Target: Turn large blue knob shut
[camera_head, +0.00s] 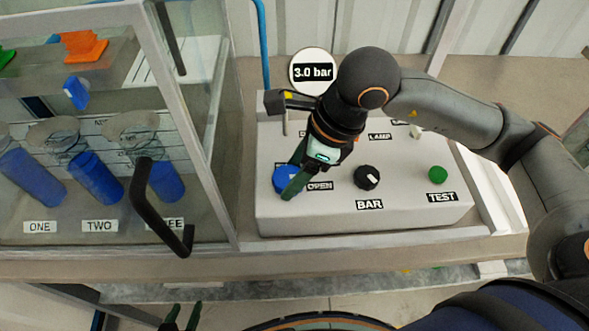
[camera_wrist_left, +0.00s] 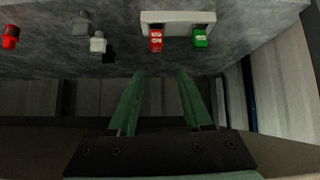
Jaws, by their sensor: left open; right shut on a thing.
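The large blue knob (camera_head: 281,177) is at the left of the white control box's front (camera_head: 330,215), beside the OPEN label (camera_head: 320,186). My right gripper (camera_head: 291,180) reaches down from above and is shut on the knob, its green fingers hiding part of it. Which way the knob points cannot be told. My left gripper (camera_head: 184,317) is at the bottom edge, low and well away from the box. Its two green fingers (camera_wrist_left: 160,74) stand apart and empty in the left wrist view.
A black BAR knob (camera_head: 367,177) and a green TEST button (camera_head: 438,175) are right of the knob. A glass cabinet with a black handle (camera_head: 155,210) stands left. Red (camera_wrist_left: 156,40) and green (camera_wrist_left: 200,38) parts are beyond my left fingers.

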